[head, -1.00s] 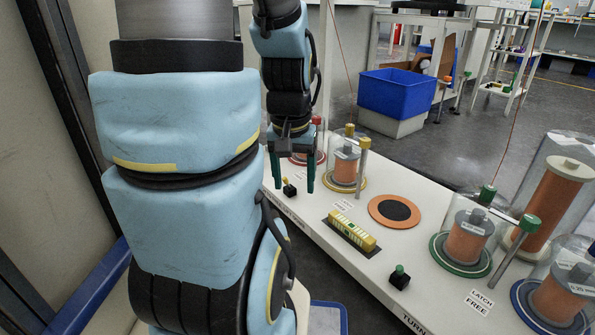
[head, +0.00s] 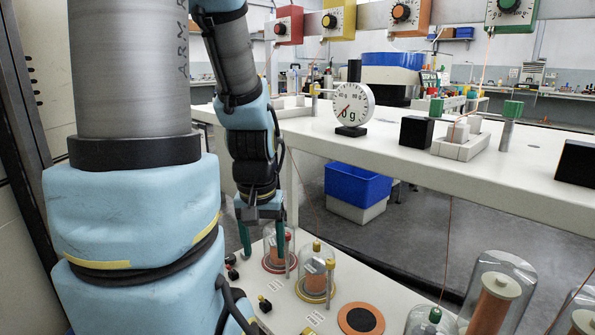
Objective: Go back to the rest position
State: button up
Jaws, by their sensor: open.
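My gripper (head: 262,238) hangs from my blue arm left of the picture's middle, pointing down. Its two green fingers are apart with nothing between them. It is above the left part of the low white bench (head: 365,285), just left of the red-ringed spool under a clear cover (head: 277,248). I cannot tell its exact height over the bench.
A yellow-ringed spool (head: 315,278) and an orange disc with a black centre (head: 361,319) are on the low bench. A raised white shelf (head: 480,165) behind carries a round dial (head: 354,104) and black blocks.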

notch_tip(320, 180, up, 23)
jog(key=p, duration=2.1)
jog(key=shift+r, duration=0.15)
